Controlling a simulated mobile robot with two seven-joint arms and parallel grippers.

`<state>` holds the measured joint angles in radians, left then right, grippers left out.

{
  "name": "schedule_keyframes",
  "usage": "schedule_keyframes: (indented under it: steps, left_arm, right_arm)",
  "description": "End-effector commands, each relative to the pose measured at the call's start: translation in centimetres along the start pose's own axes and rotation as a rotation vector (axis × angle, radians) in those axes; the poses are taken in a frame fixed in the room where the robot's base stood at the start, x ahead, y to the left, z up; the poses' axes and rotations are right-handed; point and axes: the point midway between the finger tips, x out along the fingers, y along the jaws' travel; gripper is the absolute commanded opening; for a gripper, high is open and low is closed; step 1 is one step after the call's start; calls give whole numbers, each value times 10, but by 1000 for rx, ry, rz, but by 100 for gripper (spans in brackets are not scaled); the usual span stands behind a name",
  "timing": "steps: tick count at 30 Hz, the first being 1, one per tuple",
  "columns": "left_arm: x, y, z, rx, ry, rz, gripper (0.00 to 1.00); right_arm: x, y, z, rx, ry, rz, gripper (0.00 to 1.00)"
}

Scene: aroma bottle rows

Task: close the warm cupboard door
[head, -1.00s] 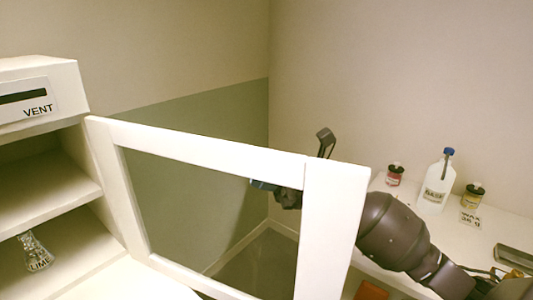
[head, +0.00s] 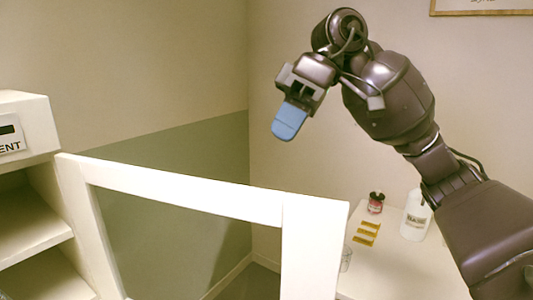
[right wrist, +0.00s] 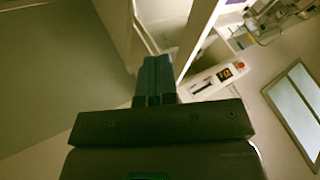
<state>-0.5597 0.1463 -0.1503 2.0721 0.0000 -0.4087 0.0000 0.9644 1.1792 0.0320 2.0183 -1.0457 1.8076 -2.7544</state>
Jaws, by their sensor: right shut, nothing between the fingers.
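The warm cupboard door (head: 190,192) is a white frame with a see-through pane. It stands wide open in the head view, hinged at the left on the white cupboard (head: 28,128). My right gripper (head: 288,122), with blue fingertips, is raised above the door's top edge, in front of the back wall. It is shut and empty and appears apart from the door. In the right wrist view its shut fingers (right wrist: 155,78) point up the picture, towards white panels. My left gripper is not in view.
A side counter (head: 400,262) at the right holds a white bottle (head: 416,218), a small red jar (head: 376,203), yellow strips (head: 367,233) and a clear glass (head: 346,258). Cupboard shelves show at the left.

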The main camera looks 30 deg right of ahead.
Motion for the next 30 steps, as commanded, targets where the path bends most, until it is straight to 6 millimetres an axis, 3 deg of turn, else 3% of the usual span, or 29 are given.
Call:
schedule_keyframes:
  steps: [16, 21, 30]
  left_arm:
    - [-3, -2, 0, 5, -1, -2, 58]
    - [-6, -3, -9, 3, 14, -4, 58]
    - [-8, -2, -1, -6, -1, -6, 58]
  right_arm:
    - [93, -1, 0, 1, 0, -6, 0]
    - [100, -24, -1, -3, 3, -3, 0]
    - [109, -36, 0, 3, 1, -5, 0]
